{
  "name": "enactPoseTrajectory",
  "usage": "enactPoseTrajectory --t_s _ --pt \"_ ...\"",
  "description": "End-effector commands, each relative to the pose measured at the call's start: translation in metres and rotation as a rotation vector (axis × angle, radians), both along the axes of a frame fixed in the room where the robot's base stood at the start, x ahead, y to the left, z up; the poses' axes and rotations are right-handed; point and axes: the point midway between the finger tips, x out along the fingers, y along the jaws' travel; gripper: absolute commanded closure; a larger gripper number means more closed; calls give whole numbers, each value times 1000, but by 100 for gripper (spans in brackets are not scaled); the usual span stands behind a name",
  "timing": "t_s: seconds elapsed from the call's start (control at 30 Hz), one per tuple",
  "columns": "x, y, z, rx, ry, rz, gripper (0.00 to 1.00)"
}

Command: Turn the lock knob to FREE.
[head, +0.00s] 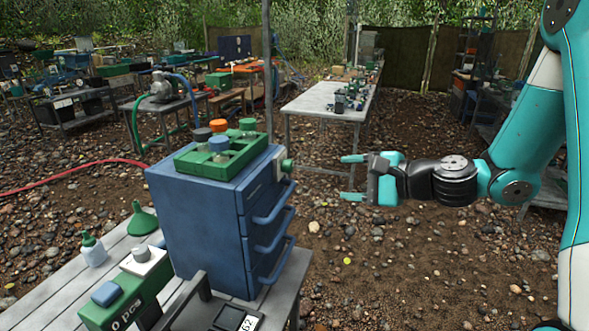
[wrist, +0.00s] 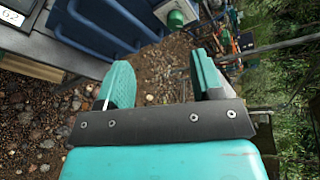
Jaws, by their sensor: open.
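The lock knob (head: 287,166) is a small green knob on a light plate at the upper right side of the blue drawer cabinet (head: 205,215). In the wrist view the green knob (wrist: 175,18) shows at the top, beyond my fingers. Its pointer and any FREE marking are too small to read. My gripper (head: 347,177) is open and empty, with teal fingers one above the other. It points left toward the knob, apart from it across a clear gap. The two fingers also show spread in the wrist view (wrist: 160,78).
Three drawer handles stick out below the knob (head: 274,204). A green tray (head: 222,157) with jars sits on the cabinet. A bench (head: 110,270) with a green box and bottle stands at lower left. A grey table (head: 326,103) stands behind. The air between gripper and knob is free.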

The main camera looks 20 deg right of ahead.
Motion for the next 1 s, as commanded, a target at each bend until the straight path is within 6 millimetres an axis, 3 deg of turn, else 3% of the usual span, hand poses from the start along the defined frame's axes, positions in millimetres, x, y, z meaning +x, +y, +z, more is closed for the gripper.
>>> enactPoseTrajectory --t_s 0.1,0.2,0.37,0.8,1.0 --pt "11 -23 -4 93 21 -109 39" --pt "18 -23 -5 112 23 -129 39" --pt "39 -5 -9 109 23 -119 39" --pt "119 52 -30 106 21 -118 39" --pt "142 67 -37 105 21 -120 39"
